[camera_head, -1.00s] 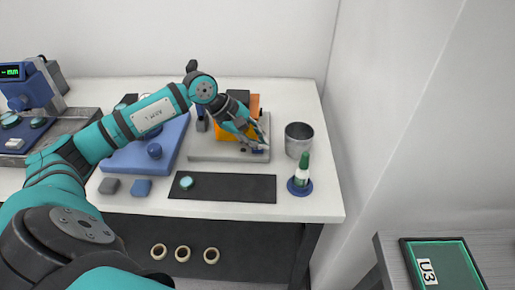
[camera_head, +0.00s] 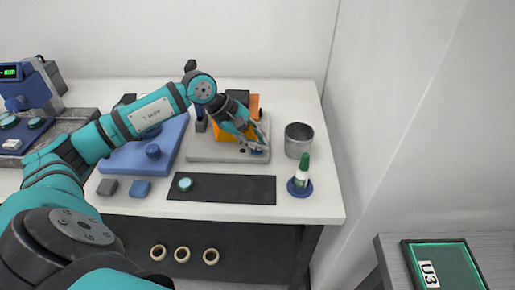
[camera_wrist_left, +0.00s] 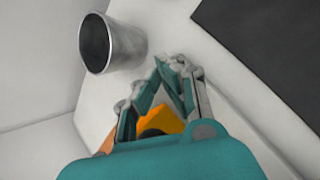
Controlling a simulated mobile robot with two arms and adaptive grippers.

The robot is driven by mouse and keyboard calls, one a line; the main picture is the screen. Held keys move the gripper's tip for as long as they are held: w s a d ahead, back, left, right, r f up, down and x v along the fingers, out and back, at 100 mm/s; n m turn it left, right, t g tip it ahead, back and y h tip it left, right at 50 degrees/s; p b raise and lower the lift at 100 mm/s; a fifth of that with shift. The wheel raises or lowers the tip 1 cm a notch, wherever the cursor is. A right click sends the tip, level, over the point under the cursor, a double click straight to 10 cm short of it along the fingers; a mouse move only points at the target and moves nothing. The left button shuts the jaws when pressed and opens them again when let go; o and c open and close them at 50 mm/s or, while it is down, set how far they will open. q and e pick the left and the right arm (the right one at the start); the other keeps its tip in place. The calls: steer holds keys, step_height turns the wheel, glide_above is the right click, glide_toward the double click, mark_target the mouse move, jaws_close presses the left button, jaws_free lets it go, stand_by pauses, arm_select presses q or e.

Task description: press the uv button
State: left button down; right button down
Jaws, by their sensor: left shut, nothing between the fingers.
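The device with an orange block (camera_head: 224,132) stands on a pale grey base plate (camera_head: 203,152) at the back middle of the bench. A small blue part (camera_head: 257,151) and a dark knob (camera_head: 242,151) sit near the plate's front right; I cannot tell for certain which part is the uv button. My left gripper (camera_head: 261,144) is shut and empty, with its fingertips pointing down right over the blue part. I cannot tell whether they touch it. In the left wrist view, the gripper (camera_wrist_left: 172,68) partly hides the orange block (camera_wrist_left: 160,122). My right gripper is not in view.
A metal cup (camera_head: 299,140) stands right of the plate, with a green-capped bottle (camera_head: 302,172) on a blue disc in front. A black mat (camera_head: 235,188) with a teal-topped disc (camera_head: 185,184) lies in front. A blue plate (camera_head: 128,161) is on the left.

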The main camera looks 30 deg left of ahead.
mark_target(258, 152)
arm_select(q)
steer(key=shift+s+d+f, duration=0.25)
steer(key=shift+s+f, duration=0.1)
steer(key=shift+f, duration=0.15)
steer(key=shift+w+r+p, duration=0.1)
steer(key=shift+r+p, duration=0.35)
steer(key=shift+r, duration=0.15)
step_height(258, 152, up, 4)
steer(key=shift+a+p, duration=0.1)
steer(key=shift+p, duration=0.7)
steer(key=shift+a+r, duration=0.1)
